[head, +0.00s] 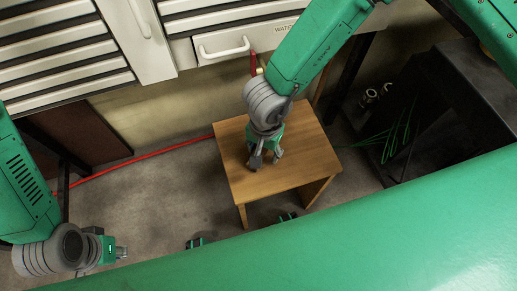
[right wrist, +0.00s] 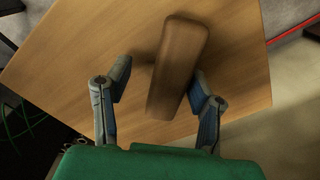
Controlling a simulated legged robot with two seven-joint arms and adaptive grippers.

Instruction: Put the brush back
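A brown wooden block, which looks like the brush (right wrist: 178,65), lies on a small wooden table (head: 305,160). My right gripper (head: 265,161) points down over the table top. In the right wrist view, the right gripper (right wrist: 160,88) is open, with one finger on each side of the block. A gap shows at the left finger; the right finger is close to the block, and I cannot tell if it touches.
Behind the table stand white louvred panels (head: 60,50) and a white drawer (head: 240,42) with a handle. A red hose (head: 150,157) runs along the floor at the wall. A dark cabinet (head: 455,110) with green wires (head: 395,138) stands at the right. Floor left of the table is clear.

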